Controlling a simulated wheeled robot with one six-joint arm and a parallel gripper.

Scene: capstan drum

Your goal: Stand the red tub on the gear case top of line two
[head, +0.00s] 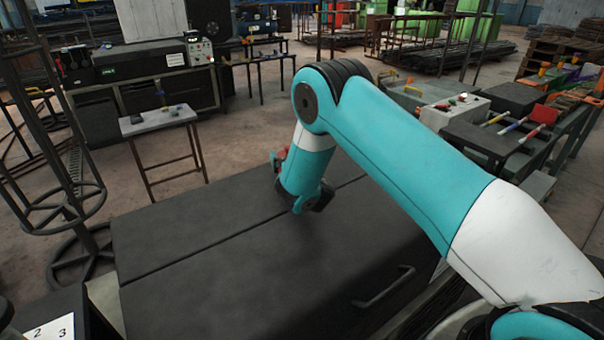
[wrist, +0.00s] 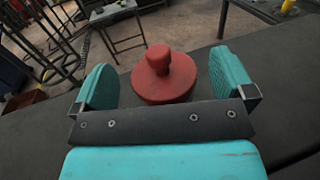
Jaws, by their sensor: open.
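The red tub (wrist: 165,78), round with a knob on top, stands upright on a dark flat surface in the wrist view. My gripper (wrist: 163,88) is open, with one teal finger on each side of the tub and visible gaps between. In the head view my arm hides most of the tub; a small red patch (head: 281,158) shows beside my wrist. The dark top (head: 200,240) under my arm is broad, flat and split by a seam. I cannot tell which surface is the gear case top of line two.
A round-ringed metal stand (head: 50,205) rises at the left. A small table (head: 158,120) and a dark machine with a control box (head: 200,48) stand behind. Benches with tools (head: 490,125) are at the right. A card marked 2 and 3 (head: 50,330) lies at bottom left.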

